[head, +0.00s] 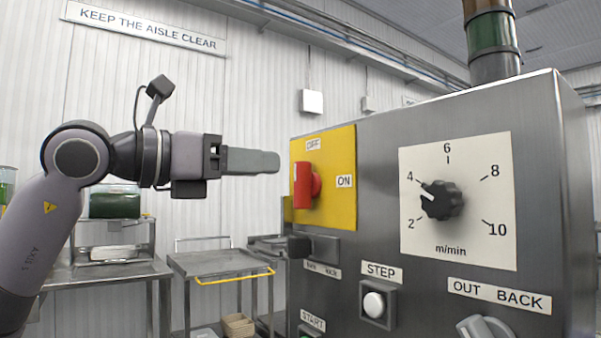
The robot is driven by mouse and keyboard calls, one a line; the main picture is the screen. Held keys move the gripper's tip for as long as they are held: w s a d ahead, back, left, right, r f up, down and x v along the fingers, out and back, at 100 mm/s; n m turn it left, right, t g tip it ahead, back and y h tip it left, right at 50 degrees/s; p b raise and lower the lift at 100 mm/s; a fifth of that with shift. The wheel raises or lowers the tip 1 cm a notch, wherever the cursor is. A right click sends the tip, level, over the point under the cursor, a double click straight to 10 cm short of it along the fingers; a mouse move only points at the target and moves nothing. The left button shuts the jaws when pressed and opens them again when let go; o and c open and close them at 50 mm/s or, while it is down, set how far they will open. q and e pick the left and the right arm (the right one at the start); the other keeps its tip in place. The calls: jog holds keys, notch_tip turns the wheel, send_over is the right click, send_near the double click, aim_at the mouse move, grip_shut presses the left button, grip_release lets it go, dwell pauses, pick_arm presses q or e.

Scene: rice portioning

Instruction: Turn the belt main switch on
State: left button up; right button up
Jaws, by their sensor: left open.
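The belt main switch is a red rotary handle (304,185) on a yellow plate (340,210) at the left of the steel control cabinet. Its handle stands upright, in line with the OFF label above it; the ON label is to its right. My left gripper (271,161) comes in from the left, level with the upper part of the handle. Its fingers show side-on as one grey shape, pointing at the switch. It is open and appears apart from the handle, with a small gap in the picture. My right gripper is not in view.
The cabinet (375,150) also bears a black speed dial (441,200), a white STEP button (374,304) and a grey OUT/BACK selector (486,327). A dark part (298,246) juts out below the yellow plate. A metal cart (222,262) stands behind at the left.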

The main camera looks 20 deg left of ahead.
aim_at(295, 167)
pick_arm(q)
jog(key=p+x, duration=0.1)
jog(key=x, duration=0.5)
jog(key=shift+w+d+p, duration=0.2)
jog(key=shift+w+p, duration=0.05)
jog(key=shift+p, duration=0.05)
grip_shut()
